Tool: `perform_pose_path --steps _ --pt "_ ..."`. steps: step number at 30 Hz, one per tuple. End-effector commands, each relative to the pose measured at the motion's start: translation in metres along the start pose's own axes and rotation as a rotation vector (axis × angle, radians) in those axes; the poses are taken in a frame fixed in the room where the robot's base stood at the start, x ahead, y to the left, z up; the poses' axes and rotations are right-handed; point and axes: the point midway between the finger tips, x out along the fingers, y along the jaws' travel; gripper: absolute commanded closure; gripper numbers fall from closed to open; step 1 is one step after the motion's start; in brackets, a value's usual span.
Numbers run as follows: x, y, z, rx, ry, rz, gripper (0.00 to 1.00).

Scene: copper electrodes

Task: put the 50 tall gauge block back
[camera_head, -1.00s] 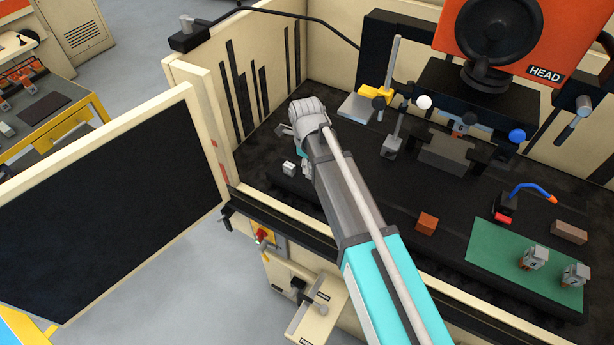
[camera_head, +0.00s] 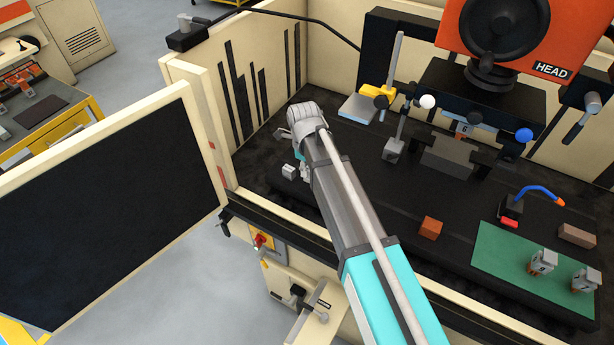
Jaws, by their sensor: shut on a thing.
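My gripper (camera_head: 303,170) points down at the left of the black machine table, mostly hidden behind my own wrist and arm. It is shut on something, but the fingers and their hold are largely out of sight. A small pale-grey block (camera_head: 289,171) with dark marks shows just left of the fingers, low over or on the table. It looks like a gauge block, but its number cannot be read. I cannot tell whether it touches the fingers or the table.
An orange-brown block (camera_head: 431,228) lies right of my arm. A green mat (camera_head: 500,250) carries two grey electrode holders (camera_head: 543,260). A grey vise (camera_head: 447,158) sits under the orange head (camera_head: 500,35). A stand with a rod (camera_head: 394,148) is behind. The open door (camera_head: 100,200) is at left.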

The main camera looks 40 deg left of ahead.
Motion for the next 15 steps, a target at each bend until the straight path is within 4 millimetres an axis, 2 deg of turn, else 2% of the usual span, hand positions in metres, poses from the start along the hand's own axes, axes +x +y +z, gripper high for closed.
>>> perform_pose_path --steps 1,6,15 --pt "0.009 0.001 0.0 0.0 0.0 0.0 1.0" --pt "0.022 0.001 0.0 0.0 0.0 0.0 1.0" --pt "0.027 0.001 0.001 0.0 0.0 0.0 1.0"
